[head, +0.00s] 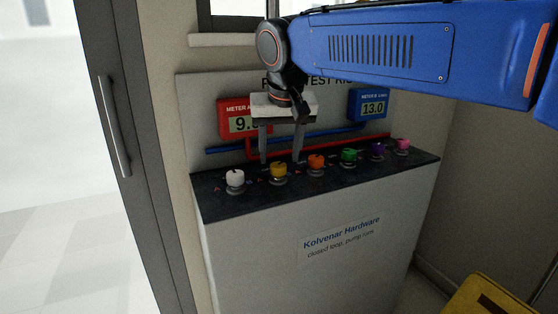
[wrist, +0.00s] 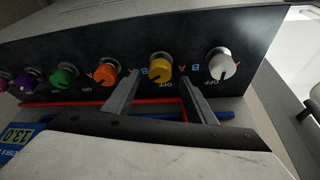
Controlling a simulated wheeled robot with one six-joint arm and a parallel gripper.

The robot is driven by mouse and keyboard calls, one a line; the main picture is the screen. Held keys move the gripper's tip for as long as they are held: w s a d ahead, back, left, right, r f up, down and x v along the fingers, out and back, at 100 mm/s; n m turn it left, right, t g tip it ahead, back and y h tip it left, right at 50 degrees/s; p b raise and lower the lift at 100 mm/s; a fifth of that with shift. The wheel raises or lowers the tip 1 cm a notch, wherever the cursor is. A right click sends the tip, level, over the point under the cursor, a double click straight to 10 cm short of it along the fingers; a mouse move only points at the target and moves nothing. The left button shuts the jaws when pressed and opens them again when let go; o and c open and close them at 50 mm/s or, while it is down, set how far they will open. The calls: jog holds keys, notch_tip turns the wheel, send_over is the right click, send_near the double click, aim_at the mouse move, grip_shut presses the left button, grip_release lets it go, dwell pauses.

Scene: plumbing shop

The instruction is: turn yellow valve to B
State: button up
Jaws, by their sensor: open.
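The yellow valve (head: 279,171) is a round knob on the dark panel top, second from the left in the head view. In the wrist view the yellow valve (wrist: 160,66) has a blue B on its left, a red A on its right and OFF below. A dark line marks the knob, but I cannot tell surely which letter it points to. My gripper (head: 281,160) is open and points down at the knob. In the wrist view my gripper (wrist: 161,76) has one finger on either side of the yellow valve, with gaps to it; I see no contact.
A white knob (head: 235,178) and an orange knob (head: 316,162) flank the yellow one closely. Green, purple and pink knobs continue right. Behind run red and blue pipes, a red meter A (head: 238,119) and a blue meter B (head: 370,104) reading 13.0.

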jog(key=v, duration=1.3)
jog(key=shift+r, duration=0.35)
jog(key=shift+s, duration=0.1)
